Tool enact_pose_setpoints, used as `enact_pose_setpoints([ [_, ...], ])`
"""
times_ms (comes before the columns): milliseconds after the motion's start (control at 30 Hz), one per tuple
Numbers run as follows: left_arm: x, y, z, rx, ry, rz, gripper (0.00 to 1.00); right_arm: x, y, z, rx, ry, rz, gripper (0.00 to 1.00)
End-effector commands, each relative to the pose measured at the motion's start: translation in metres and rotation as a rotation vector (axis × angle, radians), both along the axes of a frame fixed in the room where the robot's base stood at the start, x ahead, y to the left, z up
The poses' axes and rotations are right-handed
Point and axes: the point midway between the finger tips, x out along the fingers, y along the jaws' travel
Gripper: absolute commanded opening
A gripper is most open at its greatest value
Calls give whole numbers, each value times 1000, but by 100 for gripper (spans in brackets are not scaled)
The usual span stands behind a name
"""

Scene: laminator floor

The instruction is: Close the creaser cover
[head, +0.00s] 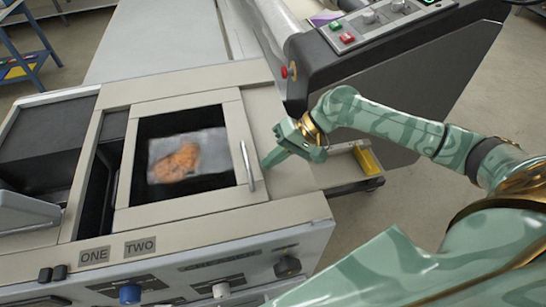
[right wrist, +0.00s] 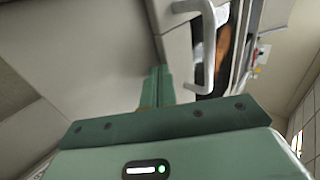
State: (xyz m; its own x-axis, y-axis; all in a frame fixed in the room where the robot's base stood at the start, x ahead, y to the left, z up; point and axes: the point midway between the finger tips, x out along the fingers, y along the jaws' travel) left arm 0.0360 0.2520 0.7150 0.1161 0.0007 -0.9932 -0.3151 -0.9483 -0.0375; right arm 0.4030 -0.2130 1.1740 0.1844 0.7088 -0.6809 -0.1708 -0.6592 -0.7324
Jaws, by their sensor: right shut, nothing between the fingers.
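The creaser is the beige machine (head: 290,212) with labels ONE and TWO on its front edge. Its cover, a beige frame (head: 178,214) around a dark window, lies above label TWO. An orange-brown shape on a pale sheet shows through the opening. A pale bar handle (head: 247,166) stands on the frame's right side; it also shows in the right wrist view (right wrist: 208,48). My right gripper (head: 268,163) is shut and empty, just right of the handle with a small gap. In the right wrist view its fingertips (right wrist: 158,75) point toward the top, left of the handle. My left gripper is out of view.
A dark slot (head: 98,190) lies left of the frame, above label ONE. Knobs, including a blue one (head: 130,293), line the front. A dark-sided machine with buttons (head: 390,70) stands behind my right arm.

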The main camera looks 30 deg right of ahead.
Motion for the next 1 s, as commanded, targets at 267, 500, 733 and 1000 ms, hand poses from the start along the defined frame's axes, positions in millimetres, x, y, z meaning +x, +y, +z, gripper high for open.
enact_pose_setpoints([
  [267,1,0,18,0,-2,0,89,5,18,6,6,2,-1,0],
  [500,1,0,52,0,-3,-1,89,19,72,6,5,1,-1,0],
  [733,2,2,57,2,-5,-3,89,24,90,1,1,0,0,0],
  [1000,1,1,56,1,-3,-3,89,23,91,-1,1,1,1,0],
])
